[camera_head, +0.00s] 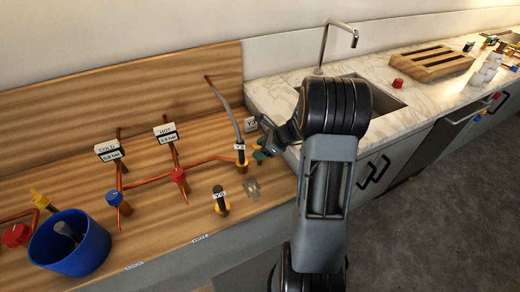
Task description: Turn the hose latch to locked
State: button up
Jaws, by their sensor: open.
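A grey hose (226,108) rises from a fitting with a yellow-orange base (241,166) on the wooden bench and leans up to the left. A small green part (259,155) sits just right of this fitting; it may be the hose latch, but it is too small to tell its position. My gripper (262,146) is beside the hose fitting, close to the green part. Its fingers are small and partly hidden by my arm. It appears to hold nothing. I cannot tell whether it touches the green part.
Left of the hose are copper pipes with a blue knob (114,197), a red knob (178,175) and COLD and HOT gauges. A black-handled fitting (220,200) stands in front. A blue bucket (72,245) is at the left. A sink counter (275,95) lies behind my arm.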

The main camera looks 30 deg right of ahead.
jog(key=shift+w+a+f, duration=0.15)
jog(key=shift+f, duration=0.05)
jog(key=c, duration=0.9)
